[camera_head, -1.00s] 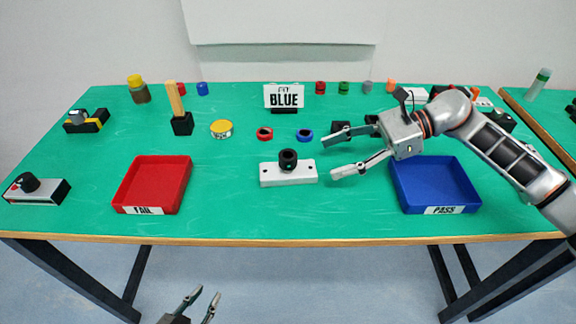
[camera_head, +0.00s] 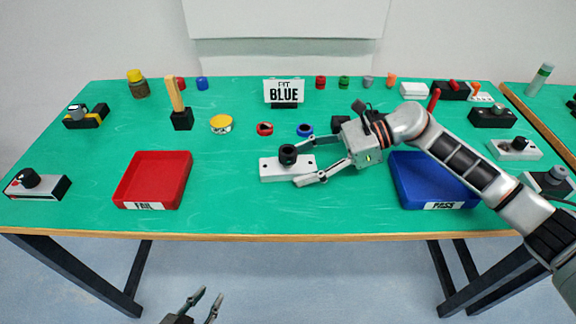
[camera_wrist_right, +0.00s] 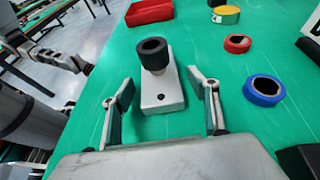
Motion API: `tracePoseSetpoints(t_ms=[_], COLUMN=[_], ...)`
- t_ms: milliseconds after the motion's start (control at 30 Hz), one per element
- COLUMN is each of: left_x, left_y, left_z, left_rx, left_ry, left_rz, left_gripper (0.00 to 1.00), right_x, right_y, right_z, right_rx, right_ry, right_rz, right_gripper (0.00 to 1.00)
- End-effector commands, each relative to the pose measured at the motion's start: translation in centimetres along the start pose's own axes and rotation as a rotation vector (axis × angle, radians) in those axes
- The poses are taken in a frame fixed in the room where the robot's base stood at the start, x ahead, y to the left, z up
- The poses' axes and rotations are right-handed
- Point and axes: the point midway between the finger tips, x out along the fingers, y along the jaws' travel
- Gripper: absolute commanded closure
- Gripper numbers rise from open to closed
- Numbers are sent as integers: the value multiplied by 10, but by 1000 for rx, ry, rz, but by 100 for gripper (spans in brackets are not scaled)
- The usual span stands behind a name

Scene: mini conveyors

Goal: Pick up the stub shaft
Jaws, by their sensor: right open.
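The stub shaft (camera_head: 288,155) appears to be the short upright dark-topped piece on a pale block (camera_head: 270,169). In the right wrist view the upright piece (camera_wrist_right: 153,56) has a black ring-shaped top and stands on the far part of the block (camera_wrist_right: 163,97). My right gripper (camera_head: 304,163) is open; it also shows in the right wrist view (camera_wrist_right: 161,80). Its fingers lie either side of the block's near end, short of the upright piece, with nothing held. My left gripper (camera_head: 211,293) is open and empty, low in front of the table.
A red FAIL tray (camera_head: 122,190) is left of the block and a blue PASS tray (camera_head: 440,185) is right, under my right arm. A red ring (camera_head: 265,129) and a blue ring (camera_head: 305,130) lie behind the block, before a BLUE sign (camera_head: 284,92).

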Motion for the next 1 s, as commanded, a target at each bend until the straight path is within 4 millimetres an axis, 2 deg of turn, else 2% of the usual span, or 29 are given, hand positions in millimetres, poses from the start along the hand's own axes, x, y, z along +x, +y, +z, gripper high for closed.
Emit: tracePoseSetpoints(t_ms=[100,200,300,733,867,1000], left_x=[0,0,0,1,0,0], left_y=[-1,-1,-2,-4,-5,-5], left_z=[-1,-2,-3,-5,-6,-8], left_rx=[0,0,1,2,2,1], left_ry=[2,3,5,9,10,11], left_rz=[-1,-2,-4,-7,-7,-7], left_gripper=[72,72,72,72,72,72], right_x=[0,0,0,-3,-8,-19], right_y=[0,0,0,0,0,0], right_z=[0,0,0,8,21,46], right_rx=[0,0,0,-3,-5,-7], right_ry=[0,0,0,-2,-3,-2], right_rz=[0,1,1,0,0,-1], right_gripper=[43,69,90,90,90,90])
